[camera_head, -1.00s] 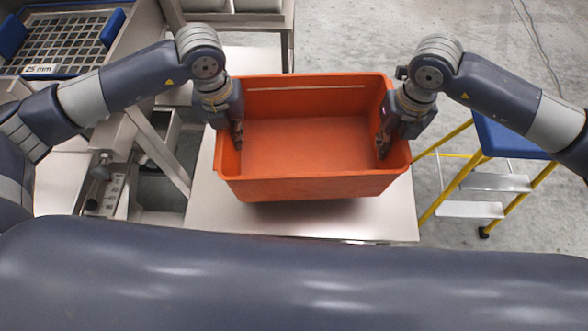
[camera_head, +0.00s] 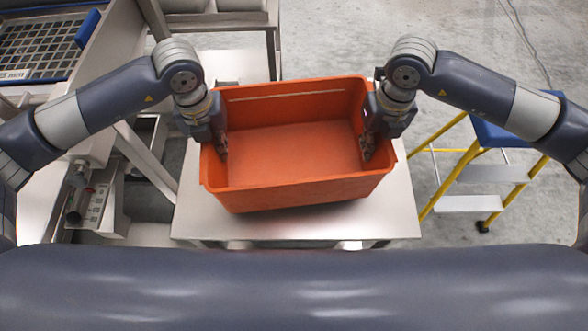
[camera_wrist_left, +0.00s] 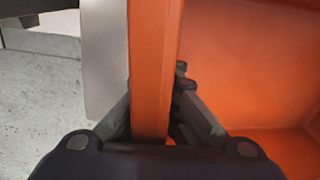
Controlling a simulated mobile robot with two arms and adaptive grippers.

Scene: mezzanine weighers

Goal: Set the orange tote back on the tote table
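The orange tote (camera_head: 296,150) is empty and sits in the middle of the head view, above the steel top of the tote table (camera_head: 290,226). I cannot tell whether it touches the table. My left gripper (camera_head: 221,146) is at the tote's left wall, with a finger inside. In the left wrist view, the left gripper (camera_wrist_left: 155,135) has the tote's rim (camera_wrist_left: 153,70) between its two fingers, shut on it. My right gripper (camera_head: 368,145) is at the tote's right wall, a finger showing inside; its outer finger is hidden.
A yellow step stool (camera_head: 478,175) with a blue top stands on the floor right of the table. A steel frame with a sieve tray (camera_head: 45,50) is at the left. Another steel bench (camera_head: 215,22) stands behind. Floor at the back right is clear, except for a cable.

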